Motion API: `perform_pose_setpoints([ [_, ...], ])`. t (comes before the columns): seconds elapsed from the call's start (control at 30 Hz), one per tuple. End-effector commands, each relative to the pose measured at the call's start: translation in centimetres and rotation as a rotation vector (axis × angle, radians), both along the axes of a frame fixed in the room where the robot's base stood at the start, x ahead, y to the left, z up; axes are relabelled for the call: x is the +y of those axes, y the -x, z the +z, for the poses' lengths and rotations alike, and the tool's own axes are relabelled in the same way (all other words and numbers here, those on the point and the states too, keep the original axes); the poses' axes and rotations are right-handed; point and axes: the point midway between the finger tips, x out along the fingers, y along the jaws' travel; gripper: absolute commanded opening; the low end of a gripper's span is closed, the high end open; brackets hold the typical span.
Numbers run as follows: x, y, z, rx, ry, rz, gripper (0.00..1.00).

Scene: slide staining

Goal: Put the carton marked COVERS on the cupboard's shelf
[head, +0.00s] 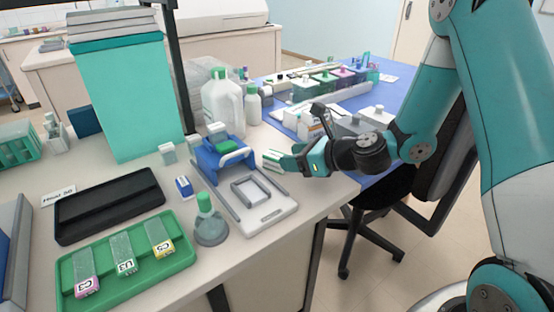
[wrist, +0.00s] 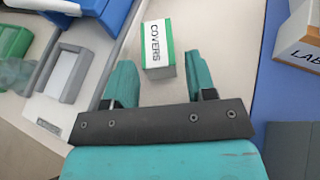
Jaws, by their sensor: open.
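The carton marked COVERS (wrist: 157,48), white with green edges, stands on the pale bench in the wrist view. It is just ahead of my gripper (wrist: 163,82), whose two teal fingers are apart with nothing held between them. In the head view my gripper (head: 284,160) is low over the bench's right edge, beside the blue device.
A blue device with a grey frame (head: 247,190) lies left of my gripper. A flask (head: 210,228), green slide tray (head: 190,250) and black tray (head: 75,225) are nearer. A box marked LAB... (wrist: 298,48) stands on the blue mat (wrist: 274,30). A chair is below.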

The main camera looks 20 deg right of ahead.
Motion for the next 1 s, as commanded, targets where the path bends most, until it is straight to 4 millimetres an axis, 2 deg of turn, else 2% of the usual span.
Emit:
perform_pose_setpoints([
  [0.17, 0.9, -0.9, -0.2, 0.0, 0.0, 0.003, 0.51],
  [0.43, 3.4, -3.6, -1.3, 0.0, 0.001, 0.004, 0.51],
  [0.73, 3.7, -4.1, -1.6, -0.001, 0.001, 0.0, 0.51],
  [0.9, 3.7, -4.0, -1.6, 0.0, 0.0, 0.0, 0.15],
  [1.0, 3.7, -4.0, -1.6, 0.0, 0.0, 0.0, 0.11],
])
